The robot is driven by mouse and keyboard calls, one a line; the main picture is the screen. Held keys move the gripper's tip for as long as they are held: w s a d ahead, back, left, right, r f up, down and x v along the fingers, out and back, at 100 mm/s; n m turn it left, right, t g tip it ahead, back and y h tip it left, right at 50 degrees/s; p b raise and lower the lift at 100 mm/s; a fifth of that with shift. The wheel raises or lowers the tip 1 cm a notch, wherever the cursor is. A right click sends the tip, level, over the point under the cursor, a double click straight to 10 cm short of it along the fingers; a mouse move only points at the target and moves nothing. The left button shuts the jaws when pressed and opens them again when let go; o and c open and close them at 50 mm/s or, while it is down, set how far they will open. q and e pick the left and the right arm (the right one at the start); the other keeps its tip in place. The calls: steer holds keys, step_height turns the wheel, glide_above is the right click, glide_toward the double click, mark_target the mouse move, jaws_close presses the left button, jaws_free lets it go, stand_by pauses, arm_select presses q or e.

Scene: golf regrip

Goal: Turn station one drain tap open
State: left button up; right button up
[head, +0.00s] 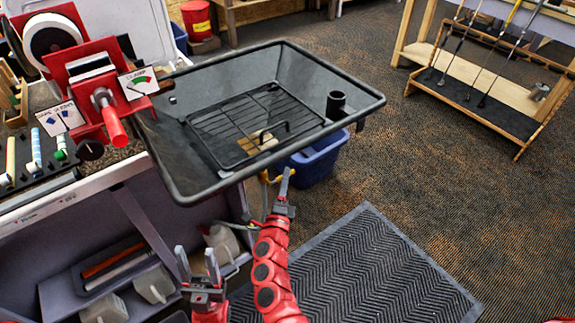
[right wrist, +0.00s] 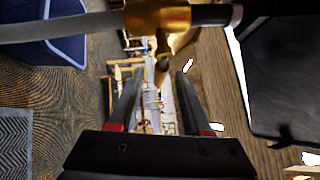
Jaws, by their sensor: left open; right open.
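The brass drain tap (right wrist: 158,15) sits under the black drip tray (head: 375,98). A grey tube runs left from it and a dark pipe runs right in the right wrist view. Its short dark-tipped stem (right wrist: 162,63) points down between the fingertips of my right gripper (right wrist: 160,82), with space on both sides. In the head view my right gripper (head: 279,188) is just below the tray's front edge, and yellow parts of the tap (head: 266,178) show beside it. The tap is largely hidden there. My left gripper (head: 197,262) is open and empty, in front of the lower shelf.
A wire rack (head: 248,122) lies in the tray. A red clamp (head: 92,80) stands left of the tray. A blue bin (head: 318,160) is on the floor behind the right gripper. A dark mat (head: 365,275) lies at front right. A club rack (head: 490,95) stands far right.

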steer(key=x, duration=0.5)
jaws_close()
stand_by(1.4)
